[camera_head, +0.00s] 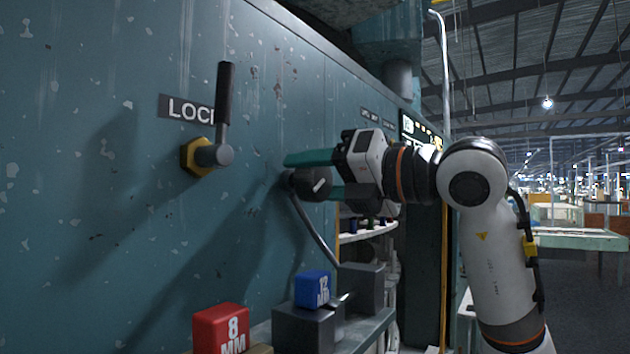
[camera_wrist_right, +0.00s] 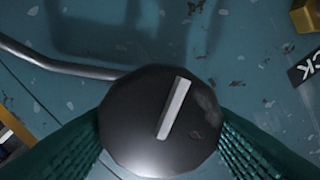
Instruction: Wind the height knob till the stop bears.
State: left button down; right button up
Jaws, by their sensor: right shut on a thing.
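The height knob (camera_head: 312,184) is a dark round knob with a pale pointer bar, on the teal machine wall. In the right wrist view the knob (camera_wrist_right: 160,120) fills the middle, its pale bar tilted a little right of upright. My right gripper (camera_head: 312,174) has its green fingers on opposite sides of the knob, shut on it. Both fingers show at the knob's sides in the right wrist view. The stop cannot be made out for certain; a dark bent rod (camera_head: 314,232) runs down from behind the knob. My left gripper is not in view.
A lock lever (camera_head: 224,115) with a brass nut stands out from the wall left of the knob, beside its LOCK label. Below are a red 8 MM block (camera_head: 220,328), a blue 12 MM block (camera_head: 312,287) and dark blocks on a ledge.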

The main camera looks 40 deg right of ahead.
jog(key=shift+r+m, duration=0.1)
jog(key=shift+m, duration=0.2)
jog(key=o, duration=1)
jog(key=shift+c, duration=0.2)
jog(key=shift+d, duration=0.1)
jog(key=shift+s+b, duration=0.3)
jog(key=b+v, duration=0.4)
jog(key=v, duration=0.7)
jog(key=shift+s+d, duration=0.2)
